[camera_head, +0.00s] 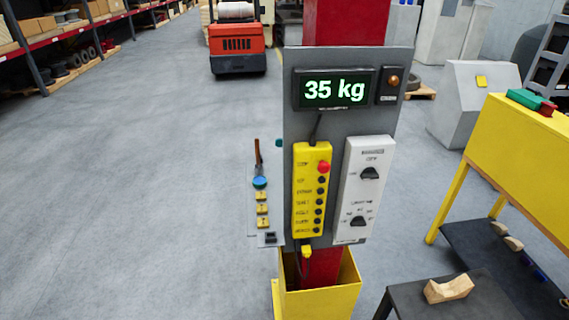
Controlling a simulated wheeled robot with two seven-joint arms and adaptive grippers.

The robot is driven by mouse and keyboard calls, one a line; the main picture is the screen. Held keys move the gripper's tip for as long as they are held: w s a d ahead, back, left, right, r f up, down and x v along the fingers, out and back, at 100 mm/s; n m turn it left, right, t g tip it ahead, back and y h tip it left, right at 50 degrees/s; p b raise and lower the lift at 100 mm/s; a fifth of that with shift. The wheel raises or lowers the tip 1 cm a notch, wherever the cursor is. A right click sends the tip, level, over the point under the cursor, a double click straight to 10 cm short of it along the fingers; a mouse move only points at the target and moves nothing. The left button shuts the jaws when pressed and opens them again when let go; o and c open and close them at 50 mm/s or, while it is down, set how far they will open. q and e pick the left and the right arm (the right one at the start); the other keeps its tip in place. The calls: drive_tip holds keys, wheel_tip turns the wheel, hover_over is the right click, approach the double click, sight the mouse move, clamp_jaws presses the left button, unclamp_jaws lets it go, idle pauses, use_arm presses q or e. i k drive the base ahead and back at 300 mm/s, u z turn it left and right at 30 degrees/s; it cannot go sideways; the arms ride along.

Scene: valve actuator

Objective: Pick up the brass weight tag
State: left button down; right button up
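I cannot pick out a brass weight tag for certain. A small yellow piece (307,251) hangs at the lower end of the yellow push-button pendant (300,208); it is too small to identify. Small yellow squares (262,209) sit in a column on a narrow side panel left of the grey board, below a blue round part (260,182). Neither of my grippers is in view.
The grey board (409,62) carries a display (334,88) reading 35 kg and a white switch box (350,207), on a red post (348,20) with a yellow base (335,300). A dark table (409,302) with a wooden block (449,289) stands lower right. Left floor is clear.

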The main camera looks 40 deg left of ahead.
sight(262, 222)
drive_tip(key=u, duration=1.6)
